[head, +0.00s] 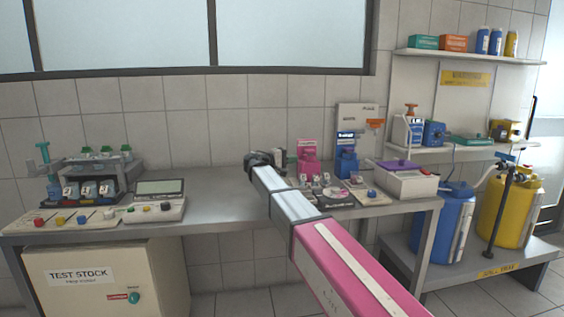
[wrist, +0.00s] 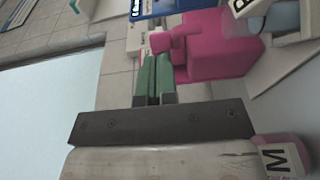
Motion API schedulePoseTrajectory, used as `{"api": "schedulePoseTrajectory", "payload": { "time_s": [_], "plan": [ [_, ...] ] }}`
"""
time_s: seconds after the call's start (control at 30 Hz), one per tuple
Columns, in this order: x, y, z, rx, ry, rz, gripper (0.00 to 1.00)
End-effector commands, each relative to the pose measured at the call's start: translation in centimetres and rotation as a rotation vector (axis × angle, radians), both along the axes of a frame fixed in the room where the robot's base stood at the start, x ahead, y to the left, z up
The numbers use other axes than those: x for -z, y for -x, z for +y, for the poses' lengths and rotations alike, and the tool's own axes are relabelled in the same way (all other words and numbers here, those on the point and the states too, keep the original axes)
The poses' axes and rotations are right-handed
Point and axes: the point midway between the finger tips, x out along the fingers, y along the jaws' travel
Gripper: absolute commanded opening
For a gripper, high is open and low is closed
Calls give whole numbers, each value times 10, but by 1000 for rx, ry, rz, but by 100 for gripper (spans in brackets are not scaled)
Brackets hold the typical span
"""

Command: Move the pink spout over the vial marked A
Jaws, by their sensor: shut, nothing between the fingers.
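The pink dispenser with its spout (head: 307,158) stands on the bench just right of my arm's end in the head view. In the wrist view the pink body (wrist: 215,48) fills the upper right, with a smaller pink part (wrist: 162,42) projecting left. My gripper (wrist: 154,62) has its green fingers closed together, empty, with the tips close to that projecting part; contact cannot be told. Small vials (head: 312,181) stand in front of the pink dispenser. In the wrist view one labelled vial (wrist: 283,17) is cut off at the top; another label (wrist: 277,160) reads M. I cannot make out an A.
A blue dispenser (head: 346,160) stands right of the pink one, with a white box with a purple lid (head: 404,178) further right. The bench between console and my arm is clear.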

Motion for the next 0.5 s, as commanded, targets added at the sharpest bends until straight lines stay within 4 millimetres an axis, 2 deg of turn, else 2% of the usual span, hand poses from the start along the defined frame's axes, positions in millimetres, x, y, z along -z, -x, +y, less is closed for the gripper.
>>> {"api": "schedulePoseTrajectory", "payload": {
  "time_s": [0.2, 0.5],
  "plan": [
    [0, -10, -17, 0, 0, 0, 0],
    [0, -11, -20, -1, 0, 0, 0]
  ]
}}
